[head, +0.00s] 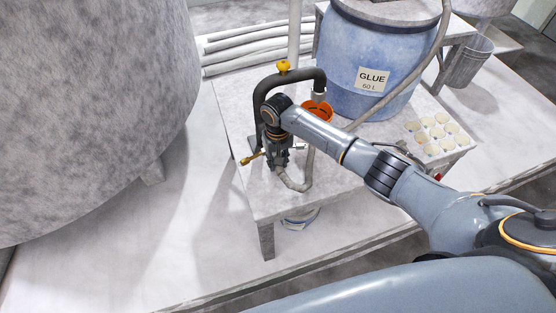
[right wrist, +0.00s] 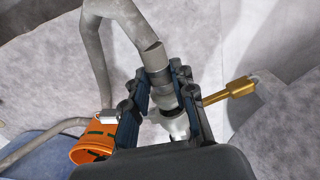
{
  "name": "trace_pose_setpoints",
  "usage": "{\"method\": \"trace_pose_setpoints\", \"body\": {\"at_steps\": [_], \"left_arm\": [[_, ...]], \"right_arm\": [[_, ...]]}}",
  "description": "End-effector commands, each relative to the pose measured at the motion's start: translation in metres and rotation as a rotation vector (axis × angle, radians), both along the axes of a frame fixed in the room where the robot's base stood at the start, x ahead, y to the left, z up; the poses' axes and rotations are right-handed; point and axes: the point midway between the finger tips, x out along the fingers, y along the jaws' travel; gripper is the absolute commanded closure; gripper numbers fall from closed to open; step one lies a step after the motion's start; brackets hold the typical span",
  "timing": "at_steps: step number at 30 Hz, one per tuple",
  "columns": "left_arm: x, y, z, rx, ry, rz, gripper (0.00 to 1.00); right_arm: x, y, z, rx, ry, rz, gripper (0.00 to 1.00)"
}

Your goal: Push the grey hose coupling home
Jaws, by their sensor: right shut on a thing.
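My right gripper (head: 279,160) is over the left part of the small table, beside the black bent pipe (head: 262,88). In the right wrist view its fingers are shut on the grey hose coupling (right wrist: 154,60) from both sides. A grey hose (right wrist: 96,50) loops away from the coupling; it also shows under the gripper in the head view (head: 292,185). A pale metal fitting (right wrist: 177,126) lies in line with the coupling, partly between the fingers. I cannot tell how deep the coupling sits in it. A brass lever (right wrist: 230,91) sticks out beside the fitting. My left gripper is not in view.
An orange cup-like part (head: 317,109) is close to my right wrist. A blue glue drum (head: 345,65) stands behind, and several pale discs (head: 433,131) lie on the table's right. A large grey tank (head: 85,110) fills the left. The table's front left is clear.

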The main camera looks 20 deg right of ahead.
Motion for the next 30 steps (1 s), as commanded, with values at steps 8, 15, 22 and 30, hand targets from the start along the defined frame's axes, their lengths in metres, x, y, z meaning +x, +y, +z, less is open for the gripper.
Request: {"method": "trace_pose_setpoints", "body": {"at_steps": [8,15,22,30], "left_arm": [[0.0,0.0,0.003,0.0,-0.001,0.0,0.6],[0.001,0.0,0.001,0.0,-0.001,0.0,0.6],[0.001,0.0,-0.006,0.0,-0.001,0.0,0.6],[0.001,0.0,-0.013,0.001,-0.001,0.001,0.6]], "right_arm": [[0.0,0.001,0.0,0.0,0.0,0.0,1.0],[0.002,0.0,0.0,0.0,0.0,0.0,1.0],[0.009,0.0,-0.001,0.0,-0.001,-0.001,1.0],[0.017,0.0,-0.001,0.0,0.0,-0.001,1.0]]}}
